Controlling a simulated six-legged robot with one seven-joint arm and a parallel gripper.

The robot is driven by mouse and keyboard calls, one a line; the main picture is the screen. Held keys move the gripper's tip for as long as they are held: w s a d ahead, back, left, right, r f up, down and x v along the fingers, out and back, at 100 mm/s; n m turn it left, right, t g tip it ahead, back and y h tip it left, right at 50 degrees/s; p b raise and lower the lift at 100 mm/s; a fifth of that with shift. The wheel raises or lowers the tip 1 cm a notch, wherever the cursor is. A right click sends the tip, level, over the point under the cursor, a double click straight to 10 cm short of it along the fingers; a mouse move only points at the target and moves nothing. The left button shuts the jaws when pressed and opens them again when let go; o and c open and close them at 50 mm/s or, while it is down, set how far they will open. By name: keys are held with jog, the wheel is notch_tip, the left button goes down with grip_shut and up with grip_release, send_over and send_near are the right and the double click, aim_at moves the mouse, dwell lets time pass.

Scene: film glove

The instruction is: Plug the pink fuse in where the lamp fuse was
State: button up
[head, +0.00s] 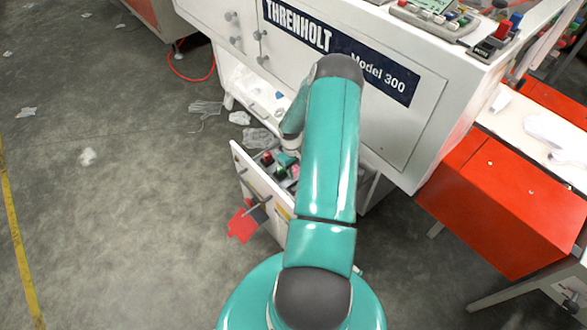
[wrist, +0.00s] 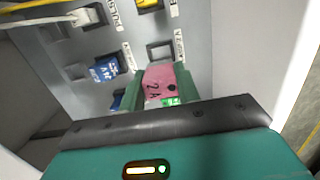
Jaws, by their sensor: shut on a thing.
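In the wrist view, my gripper (wrist: 161,90) has its green fingers shut on a pink fuse (wrist: 158,76) marked "2A". The fuse lies in front of the grey panel (wrist: 215,45). Just above it in the picture is an empty dark-framed socket (wrist: 160,51) with a white label (wrist: 179,45) beside it, too small to read surely. I cannot tell whether the fuse touches the panel or sits in a socket behind it. In the head view, my arm reaches down to the open drawer below the white machine and largely hides my gripper.
Blue fuses (wrist: 104,70) sit left of my gripper, one partly hidden. A white plug (wrist: 88,15) and a yellow fuse (wrist: 149,3) are at the top. A red cabinet (head: 505,200) stands right.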

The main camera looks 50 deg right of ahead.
aim_at(296, 178)
jog(key=shift+s, duration=0.1)
jog(key=shift+s+f, duration=0.1)
jog(key=shift+f, duration=2.85)
jog(key=shift+f, duration=1.65)
jog(key=o, duration=1.1)
jog(key=shift+o, duration=0.2)
jog(key=r, duration=0.4)
jog(key=w+r, duration=0.1)
jog(key=r, duration=0.8)
jog(key=shift+w+d+r, duration=0.25)
jog(key=shift+w+r, duration=0.1)
jog(key=shift+r, duration=0.05)
